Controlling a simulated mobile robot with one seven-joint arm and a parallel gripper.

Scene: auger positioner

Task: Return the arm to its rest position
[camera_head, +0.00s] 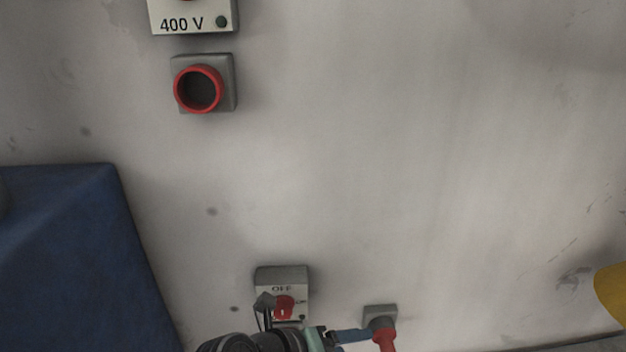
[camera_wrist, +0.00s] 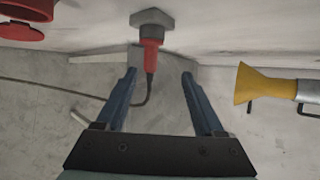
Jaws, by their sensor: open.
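My gripper (camera_wrist: 159,76) is open in the wrist view, its two blue fingers apart with nothing between them. Beyond the fingertips, a red plug (camera_wrist: 151,38) sits in a grey wall socket (camera_wrist: 152,18), with a dark cable hanging from it. In the head view my gripper (camera_head: 350,336) is at the bottom edge, mostly cut off, close to the left of the red plug (camera_head: 384,338) and its grey socket (camera_head: 380,311). The wrist view shows a gap between fingertips and plug.
A switch box marked OFF (camera_head: 282,276) with a red knob is just above my arm. An empty red-rimmed socket (camera_head: 200,88) and a 400 V box (camera_head: 190,20) are higher up. A blue body (camera_head: 70,260) stands left; a yellow part (camera_wrist: 262,87) is right.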

